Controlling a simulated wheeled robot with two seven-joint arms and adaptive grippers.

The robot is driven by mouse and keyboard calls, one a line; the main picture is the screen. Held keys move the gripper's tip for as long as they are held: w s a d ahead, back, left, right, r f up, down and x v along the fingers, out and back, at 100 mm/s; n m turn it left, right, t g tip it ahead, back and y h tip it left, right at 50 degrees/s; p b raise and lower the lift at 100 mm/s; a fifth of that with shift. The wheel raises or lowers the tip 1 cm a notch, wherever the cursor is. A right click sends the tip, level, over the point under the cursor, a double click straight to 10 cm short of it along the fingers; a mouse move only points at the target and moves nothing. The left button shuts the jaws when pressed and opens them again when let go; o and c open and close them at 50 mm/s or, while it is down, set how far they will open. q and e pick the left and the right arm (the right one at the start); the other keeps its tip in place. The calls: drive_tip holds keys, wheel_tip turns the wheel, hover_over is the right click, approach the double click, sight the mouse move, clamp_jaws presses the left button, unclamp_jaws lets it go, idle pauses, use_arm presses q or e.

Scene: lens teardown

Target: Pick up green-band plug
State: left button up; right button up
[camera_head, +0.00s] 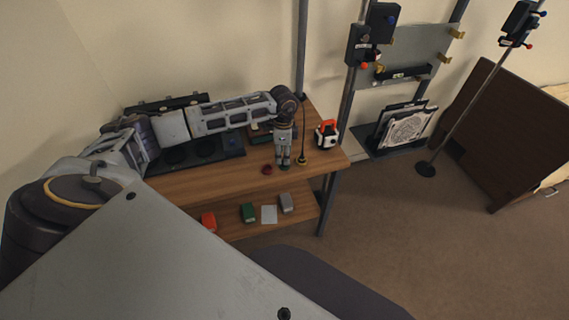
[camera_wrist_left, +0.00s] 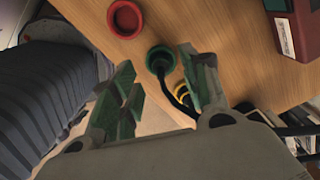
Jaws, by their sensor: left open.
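The green-band plug (camera_wrist_left: 160,60) stands on the wooden table near its edge, with a dark centre and a green ring. It shows between the fingertips of my left gripper (camera_wrist_left: 157,68) in the left wrist view. The left gripper is open, and I see no contact with the plug. In the head view my left gripper (camera_head: 284,161) points down over the table's front edge and largely hides the plug. A yellow-ringed plug (camera_wrist_left: 181,93) with a black cable is beside it, partly behind the right finger. My right gripper is not in view.
A red round cap (camera_wrist_left: 125,18) lies near the green plug, also in the head view (camera_head: 267,170). An orange and white device (camera_head: 326,134) stands at the right corner. Small blocks, including a green one (camera_head: 248,212), sit on the lower shelf.

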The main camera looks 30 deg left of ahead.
use_arm(q)
drive_tip(key=shift+f, duration=1.55)
drive_tip(key=shift+c, duration=0.4)
drive_tip(key=c, duration=0.9)
drive_tip(key=shift+r, duration=0.5)
wheel_tip(320, 180, up, 4)
drive_tip(key=shift+r, duration=0.25)
wheel_tip(320, 180, up, 3)
drive_tip(key=shift+r, duration=0.7)
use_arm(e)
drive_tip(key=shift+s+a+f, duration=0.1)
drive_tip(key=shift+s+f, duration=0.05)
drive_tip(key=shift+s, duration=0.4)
